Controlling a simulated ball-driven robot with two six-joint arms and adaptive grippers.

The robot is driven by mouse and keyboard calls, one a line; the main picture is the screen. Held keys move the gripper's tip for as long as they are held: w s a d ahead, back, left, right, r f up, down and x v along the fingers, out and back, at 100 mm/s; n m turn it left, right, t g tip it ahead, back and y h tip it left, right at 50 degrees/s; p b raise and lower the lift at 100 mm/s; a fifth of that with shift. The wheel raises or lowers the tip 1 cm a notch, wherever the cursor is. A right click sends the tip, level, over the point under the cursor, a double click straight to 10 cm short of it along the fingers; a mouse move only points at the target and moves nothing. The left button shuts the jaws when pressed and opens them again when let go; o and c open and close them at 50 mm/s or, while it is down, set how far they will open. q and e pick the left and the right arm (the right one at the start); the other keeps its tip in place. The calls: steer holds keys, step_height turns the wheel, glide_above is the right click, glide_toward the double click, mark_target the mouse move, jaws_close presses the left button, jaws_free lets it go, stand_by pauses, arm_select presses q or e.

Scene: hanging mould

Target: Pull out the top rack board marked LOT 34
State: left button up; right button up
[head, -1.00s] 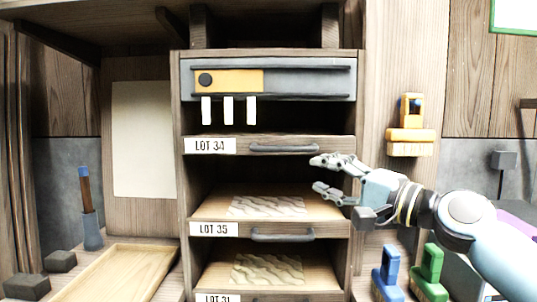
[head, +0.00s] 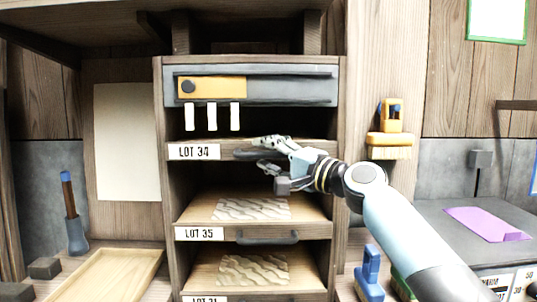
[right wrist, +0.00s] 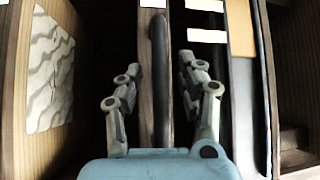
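The top rack board (head: 228,151) carries a white LOT 34 label (head: 194,152) on its front edge and sits in the rack. Its dark bar handle (right wrist: 159,80) runs between the two fingers of my right gripper (right wrist: 160,75) in the right wrist view. The fingers are apart, one on each side of the handle, with gaps showing. In the head view my right gripper (head: 266,153) is at the right part of the handle and covers some of it. My left gripper is not in view.
Below are the LOT 35 board (head: 200,234) and another board, each bearing a wavy-patterned slab. Three white tags (head: 212,117) hang above LOT 34 under a grey panel with a yellow part (head: 212,88). A wooden tray (head: 110,275) stands at lower left.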

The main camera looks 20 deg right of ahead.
jaws_close()
steer(key=shift+f, duration=0.1)
stand_by(0.3)
steer(key=shift+s, duration=0.15)
